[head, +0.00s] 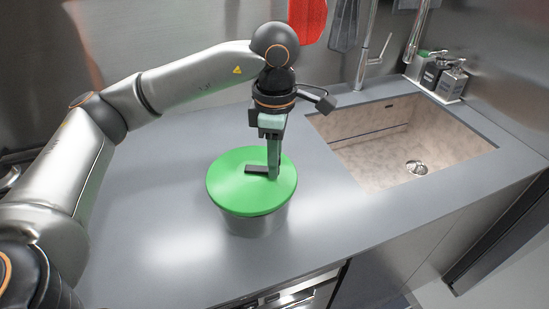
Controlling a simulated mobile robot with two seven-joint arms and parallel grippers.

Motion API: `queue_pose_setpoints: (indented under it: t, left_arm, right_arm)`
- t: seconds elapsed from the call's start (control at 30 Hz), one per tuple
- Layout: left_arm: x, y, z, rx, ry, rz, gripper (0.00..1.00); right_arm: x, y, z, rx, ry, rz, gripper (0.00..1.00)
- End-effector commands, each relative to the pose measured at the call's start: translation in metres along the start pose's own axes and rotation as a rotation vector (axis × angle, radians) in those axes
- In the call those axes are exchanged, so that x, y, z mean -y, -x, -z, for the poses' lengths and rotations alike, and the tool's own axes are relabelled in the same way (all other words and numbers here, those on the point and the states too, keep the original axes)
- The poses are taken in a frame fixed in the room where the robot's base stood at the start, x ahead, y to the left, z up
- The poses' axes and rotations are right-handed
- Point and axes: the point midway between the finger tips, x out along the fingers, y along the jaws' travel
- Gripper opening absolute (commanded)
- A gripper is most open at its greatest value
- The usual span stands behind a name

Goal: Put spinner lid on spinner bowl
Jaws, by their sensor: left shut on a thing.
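The green spinner lid (243,194) lies over the top of the metal spinner bowl (254,223), which stands on the grey counter. The lid looks close to level and covers the bowl's mouth, but I cannot tell whether it is fully seated. My left gripper (272,174) points down from above and is shut on the lid's dark handle (257,170), right of the lid's middle. The fingers hide part of the handle. The bowl's inside is hidden by the lid. My right gripper is not in view.
A beige sink (400,150) is set into the grey counter (350,215) at the right, with a tall faucet (370,58) behind it. Soap dispensers (445,78) stand at the back right corner. A red cloth (307,18) hangs at the back. The counter around the bowl is clear.

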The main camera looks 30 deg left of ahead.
Motion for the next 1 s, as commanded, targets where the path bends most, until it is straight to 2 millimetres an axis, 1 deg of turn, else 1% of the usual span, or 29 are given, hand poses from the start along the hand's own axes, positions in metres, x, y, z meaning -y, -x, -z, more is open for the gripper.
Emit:
queue_pose_setpoints:
  t: [0.33,0.73,1.0]
  left_arm:
    - [-0.0001,0.0004,-0.0001,0.001,0.000,-0.001,0.00]
    - [-0.0002,-0.0058,0.0000,0.000,0.000,0.000,0.00]
    - [-0.0002,-0.0054,0.0000,0.001,0.000,-0.001,0.00]
  right_arm:
    - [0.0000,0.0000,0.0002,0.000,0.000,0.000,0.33]
    - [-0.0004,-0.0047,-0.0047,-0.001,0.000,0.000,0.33]
    - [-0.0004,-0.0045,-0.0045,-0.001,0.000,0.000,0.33]
